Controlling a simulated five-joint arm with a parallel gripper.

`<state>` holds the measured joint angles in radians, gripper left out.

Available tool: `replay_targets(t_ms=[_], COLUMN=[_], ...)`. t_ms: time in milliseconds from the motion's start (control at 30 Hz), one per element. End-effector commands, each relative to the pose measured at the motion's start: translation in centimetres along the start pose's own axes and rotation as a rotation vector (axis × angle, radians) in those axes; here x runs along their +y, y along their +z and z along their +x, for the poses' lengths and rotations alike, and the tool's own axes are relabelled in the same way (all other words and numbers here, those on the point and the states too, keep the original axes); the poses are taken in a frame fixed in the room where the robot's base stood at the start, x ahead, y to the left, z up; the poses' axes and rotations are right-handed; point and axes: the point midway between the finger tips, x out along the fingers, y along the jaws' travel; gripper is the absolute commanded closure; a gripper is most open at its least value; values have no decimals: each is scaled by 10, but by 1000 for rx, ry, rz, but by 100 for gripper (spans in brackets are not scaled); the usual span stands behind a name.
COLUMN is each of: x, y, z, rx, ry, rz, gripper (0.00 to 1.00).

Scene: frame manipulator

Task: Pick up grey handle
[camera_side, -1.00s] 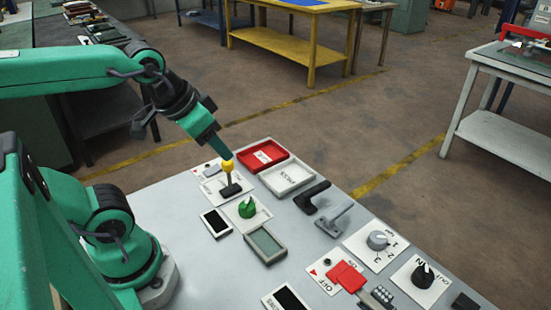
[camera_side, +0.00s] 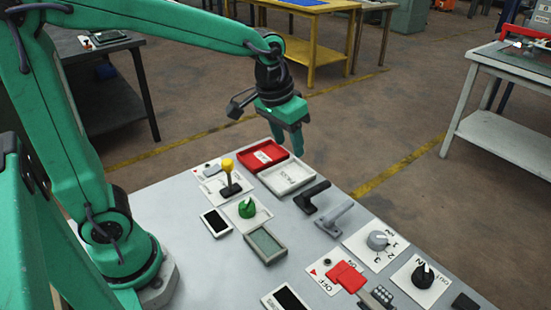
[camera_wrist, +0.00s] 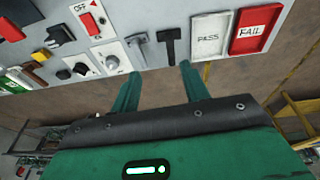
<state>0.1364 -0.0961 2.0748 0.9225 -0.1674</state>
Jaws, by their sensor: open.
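The grey handle (camera_side: 334,217) sits on the light grey panel (camera_side: 215,270), just right of a black handle (camera_side: 311,196) of similar shape. In the wrist view the grey handle (camera_wrist: 138,44) shows beyond the left fingertip, with the black handle (camera_wrist: 170,46) to its right. My gripper (camera_side: 288,142) is open and empty, fingers pointing down. In the side view it is above and behind the white tray, apart from both handles. The gripper also shows in the wrist view (camera_wrist: 158,70), its fingers spread. Both handles are unobstructed.
A red FAIL tray (camera_side: 250,163) and a white PASS tray (camera_side: 269,184) lie left of the handles. A yellow-topped lever (camera_side: 228,166), green knob (camera_side: 247,208), red switch (camera_side: 345,276) and grey dial (camera_side: 379,239) also stand on the panel. The air above is free.

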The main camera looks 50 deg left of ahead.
Motion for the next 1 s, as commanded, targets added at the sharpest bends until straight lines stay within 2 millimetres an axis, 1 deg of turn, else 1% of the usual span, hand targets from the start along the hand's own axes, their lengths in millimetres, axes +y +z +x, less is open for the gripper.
replay_targets(t_ms=[33, 100, 300, 500, 700, 833, 1000], x=[5, 11, 29, 48, 65, 73, 76], y=[-7, -16, -38, -55, -66, -69, -70], z=[9, 19, 54, 94, 133, 151, 161], rx=[-19, -39, -97, -155, -205, -226, -236], ry=[-1, -3, -9, -20, -33, -40, -44], rz=[0, -2, -10, -18, -24, -27, -30], gripper=[55, 55, 55, 55, 55, 55, 55])
